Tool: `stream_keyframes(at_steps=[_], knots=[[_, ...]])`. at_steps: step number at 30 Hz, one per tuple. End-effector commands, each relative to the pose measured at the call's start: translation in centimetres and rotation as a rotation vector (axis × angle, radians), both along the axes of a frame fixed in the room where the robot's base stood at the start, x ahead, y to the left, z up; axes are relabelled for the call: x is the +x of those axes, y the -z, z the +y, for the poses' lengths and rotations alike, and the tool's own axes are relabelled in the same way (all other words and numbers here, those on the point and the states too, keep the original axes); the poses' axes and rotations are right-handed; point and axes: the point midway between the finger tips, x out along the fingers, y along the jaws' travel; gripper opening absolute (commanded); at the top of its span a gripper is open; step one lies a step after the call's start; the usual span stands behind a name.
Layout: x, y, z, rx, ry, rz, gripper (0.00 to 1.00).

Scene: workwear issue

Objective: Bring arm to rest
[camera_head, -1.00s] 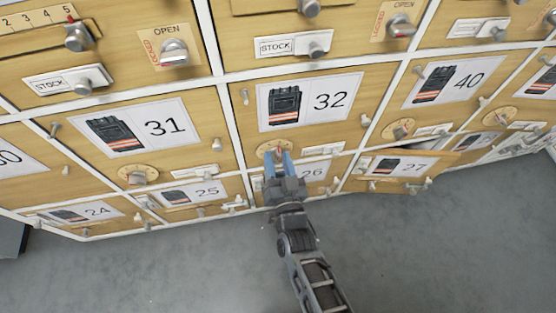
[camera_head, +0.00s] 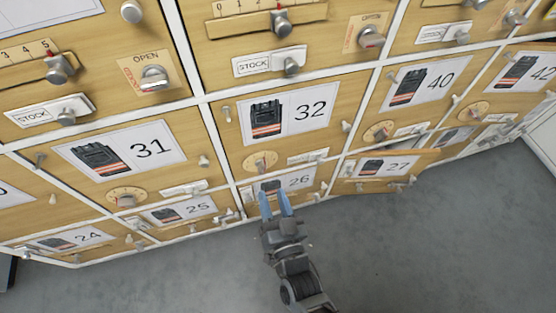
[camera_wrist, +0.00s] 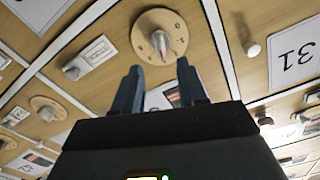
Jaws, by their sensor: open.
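My gripper (camera_head: 276,205) is open, its two blue fingers pointing at the lower part of the locker wall, in front of the drawer marked 26 (camera_head: 297,180). In the wrist view my gripper (camera_wrist: 160,88) shows nothing between its fingers. A round wooden dial with a metal knob (camera_wrist: 160,37) lies just beyond the fingertips there, apart from them as far as I can tell. In the head view the dial below label 32 (camera_head: 260,161) is above the fingers.
The door marked 27 (camera_head: 385,183) stands ajar to the right of my gripper. Lockers marked 31 (camera_head: 60,170) and 32 (camera_head: 235,140) are shut, with protruding knobs and pegs. The grey floor (camera_head: 440,260) in front is clear.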

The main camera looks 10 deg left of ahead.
Motion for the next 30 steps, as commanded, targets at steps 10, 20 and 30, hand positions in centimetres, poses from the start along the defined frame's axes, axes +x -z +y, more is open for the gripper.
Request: stream_keyframes(at_steps=[10, 20, 30], knots=[[-0.8, 0.1, -1.5, -0.01, 0.013, 0.005, 0.41], [-8.5, -1.8, -13.1, -0.096, 0.135, 0.034, 0.41], [-18.2, -8.9, -22.6, -0.217, 0.277, 0.078, 0.41]])
